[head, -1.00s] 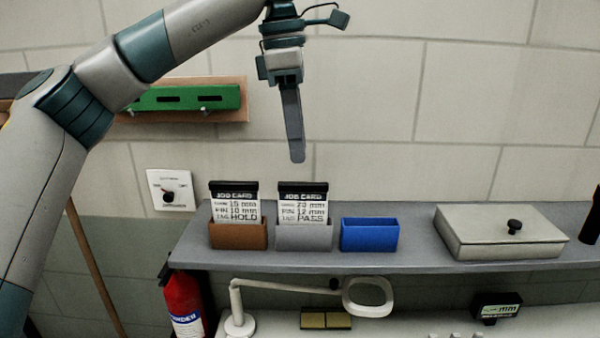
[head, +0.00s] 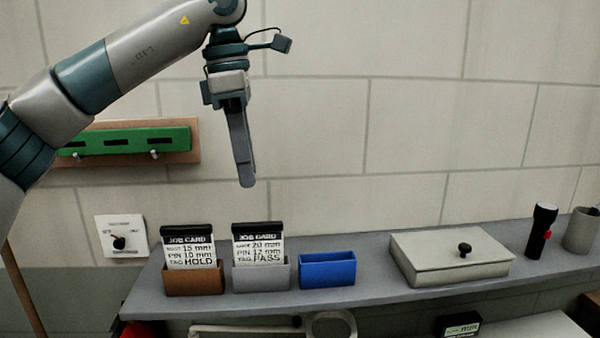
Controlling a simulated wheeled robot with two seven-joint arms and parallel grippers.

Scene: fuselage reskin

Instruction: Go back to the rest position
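My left gripper (head: 243,160) hangs down in front of the wall, above the shelf and the job card holders. Its fingers show edge-on as one long grey shape, so I cannot tell whether they are apart. No held object can be made out. My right gripper is out of the view.
The grey shelf (head: 340,302) holds a brown holder (head: 194,281) with a HOLD card, a grey holder (head: 262,276) with a PASS card, an empty blue bin (head: 327,270), a lidded box (head: 450,260), a flashlight (head: 540,232) and a cup (head: 581,232). A green rack (head: 125,141) hangs left.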

